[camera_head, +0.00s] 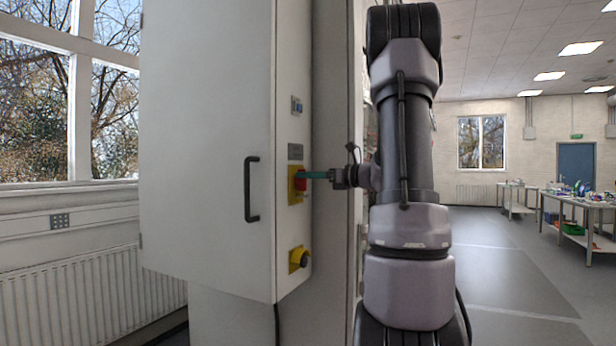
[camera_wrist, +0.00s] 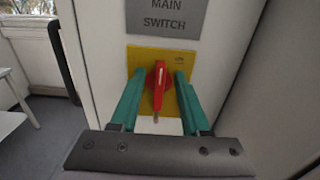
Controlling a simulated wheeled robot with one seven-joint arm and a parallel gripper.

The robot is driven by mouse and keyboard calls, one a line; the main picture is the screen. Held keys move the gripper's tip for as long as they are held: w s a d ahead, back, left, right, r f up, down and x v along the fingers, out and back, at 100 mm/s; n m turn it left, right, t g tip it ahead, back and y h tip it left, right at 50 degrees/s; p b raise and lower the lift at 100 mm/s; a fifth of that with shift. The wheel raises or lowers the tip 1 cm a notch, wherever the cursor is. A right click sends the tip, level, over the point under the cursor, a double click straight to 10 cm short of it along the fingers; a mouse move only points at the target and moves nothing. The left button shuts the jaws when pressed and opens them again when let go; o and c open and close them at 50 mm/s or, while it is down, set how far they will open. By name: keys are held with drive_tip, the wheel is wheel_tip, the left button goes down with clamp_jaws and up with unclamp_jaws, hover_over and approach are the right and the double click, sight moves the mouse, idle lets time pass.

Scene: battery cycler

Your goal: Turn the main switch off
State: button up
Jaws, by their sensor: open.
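The main switch is a red rotary handle (camera_wrist: 157,85) on a yellow plate (camera_wrist: 176,62), below a grey "MAIN SWITCH" label (camera_wrist: 168,17). In the wrist view the handle stands close to upright, its lower end tilted slightly. My gripper (camera_wrist: 157,82) is open, with one green finger on each side of the red handle; small gaps show between handle and fingers. In the head view the red handle (camera_head: 301,183) and yellow plate (camera_head: 296,197) are on the cabinet's narrow side, and my gripper (camera_head: 315,175) reaches them from the right, partly covering the handle.
The white cabinet (camera_head: 208,130) has a black door handle (camera_head: 251,190) left of the switch. A yellow box with a dark button (camera_head: 299,259) sits below the switch. A small panel fitting (camera_head: 296,105) is above. Open floor and tables (camera_head: 580,202) lie at right.

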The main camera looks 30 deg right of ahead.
drive_tip(key=shift+w+a, duration=0.1)
drive_tip(key=shift+w, duration=0.05)
clamp_jaws()
